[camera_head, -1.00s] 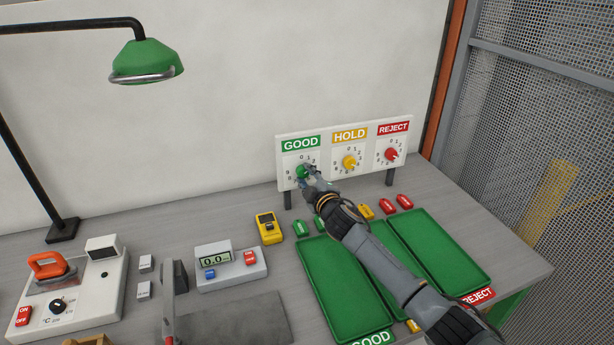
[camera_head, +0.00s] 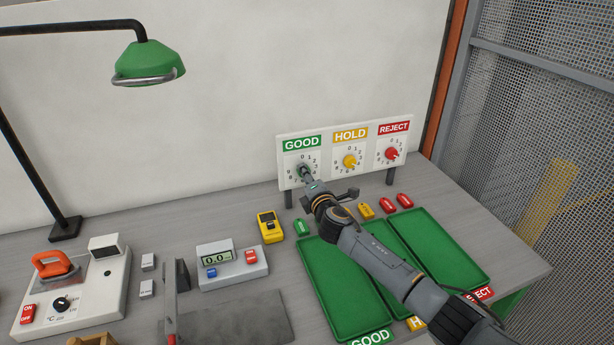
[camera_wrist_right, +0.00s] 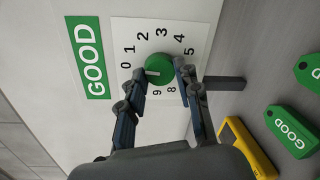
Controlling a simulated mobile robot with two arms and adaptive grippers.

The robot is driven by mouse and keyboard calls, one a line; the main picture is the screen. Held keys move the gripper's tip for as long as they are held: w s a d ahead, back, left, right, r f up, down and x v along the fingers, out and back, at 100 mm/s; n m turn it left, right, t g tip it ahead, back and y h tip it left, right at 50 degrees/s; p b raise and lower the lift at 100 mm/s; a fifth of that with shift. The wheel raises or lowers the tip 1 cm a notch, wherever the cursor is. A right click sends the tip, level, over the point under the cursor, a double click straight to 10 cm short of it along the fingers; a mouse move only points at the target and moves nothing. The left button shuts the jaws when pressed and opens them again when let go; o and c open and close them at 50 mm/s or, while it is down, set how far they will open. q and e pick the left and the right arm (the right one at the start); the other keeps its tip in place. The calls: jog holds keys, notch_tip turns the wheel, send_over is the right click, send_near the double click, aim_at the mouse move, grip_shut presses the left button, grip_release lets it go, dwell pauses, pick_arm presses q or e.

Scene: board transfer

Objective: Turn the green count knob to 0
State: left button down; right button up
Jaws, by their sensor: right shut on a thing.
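The green count knob (camera_wrist_right: 160,66) sits on the dial under the GOOD label, between the two fingertips of my right gripper (camera_wrist_right: 160,72). The gripper is shut on the knob. A white mark on the knob lies on its left side in the wrist view, roughly toward the 0 (camera_wrist_right: 125,65); its exact reading is hard to tell. In the head view my right gripper (camera_head: 306,174) covers most of the knob at the GOOD dial of the white panel (camera_head: 322,150). My left gripper is not in view.
The yellow HOLD knob (camera_head: 349,161) and red REJECT knob (camera_head: 392,154) are to the right on the same panel. Green trays (camera_head: 340,290), coloured tags (camera_head: 366,210) and a yellow device (camera_head: 270,227) lie below. A green lamp (camera_head: 147,62) hangs at upper left.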

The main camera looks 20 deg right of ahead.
jog(key=shift+f+n, duration=0.1)
jog(key=shift+n, duration=0.5)
jog(key=o, duration=1.1)
jog(key=shift+o, duration=0.2)
jog(key=s+r, duration=0.1)
jog(key=s, duration=1.1)
jog(key=shift+a, duration=0.15)
